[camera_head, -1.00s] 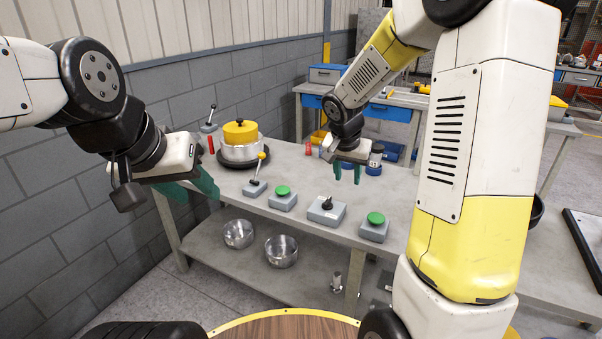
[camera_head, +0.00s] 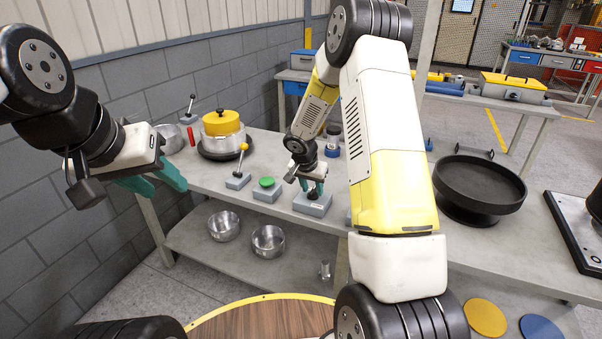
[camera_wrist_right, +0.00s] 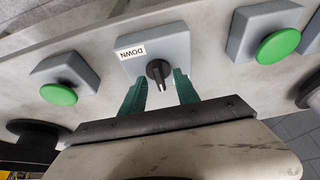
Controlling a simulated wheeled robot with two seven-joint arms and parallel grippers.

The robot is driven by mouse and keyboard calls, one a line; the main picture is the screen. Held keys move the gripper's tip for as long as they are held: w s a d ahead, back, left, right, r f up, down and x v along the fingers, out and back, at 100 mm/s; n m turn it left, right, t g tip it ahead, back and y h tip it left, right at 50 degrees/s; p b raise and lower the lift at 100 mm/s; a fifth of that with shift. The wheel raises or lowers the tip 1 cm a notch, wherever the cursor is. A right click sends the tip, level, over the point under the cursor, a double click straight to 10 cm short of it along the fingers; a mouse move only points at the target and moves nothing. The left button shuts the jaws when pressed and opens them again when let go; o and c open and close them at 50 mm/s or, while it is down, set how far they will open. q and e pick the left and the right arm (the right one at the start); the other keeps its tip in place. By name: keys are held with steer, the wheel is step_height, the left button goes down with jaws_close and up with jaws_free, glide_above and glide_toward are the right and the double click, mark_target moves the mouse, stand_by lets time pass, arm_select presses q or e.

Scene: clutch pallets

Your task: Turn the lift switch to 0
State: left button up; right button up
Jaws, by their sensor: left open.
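The lift switch is a grey box (camera_head: 313,206) with a black rotary knob on the workbench. In the right wrist view the box (camera_wrist_right: 170,46) carries a "DOWN" label beside the black knob (camera_wrist_right: 158,72). My right gripper (camera_head: 312,190) is over the switch. Its two green fingers (camera_wrist_right: 161,88) are apart, one on each side of the knob's near end, with gaps visible, so it looks open and empty. In the head view it mostly hides the knob. My left gripper (camera_head: 160,182) is open and empty, off the bench's left front edge.
A green-button box (camera_head: 266,188) and a yellow-knobbed lever box (camera_head: 238,180) stand left of the switch. Green-button boxes flank it in the wrist view. A yellow-lidded pot (camera_head: 221,128) stands behind. A dark round pan (camera_head: 480,186) sits to the right. Metal bowls (camera_head: 268,241) lie on the lower shelf.

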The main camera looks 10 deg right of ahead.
steer(key=shift+f, duration=0.25)
steer(key=shift+c, duration=0.3)
jaws_close()
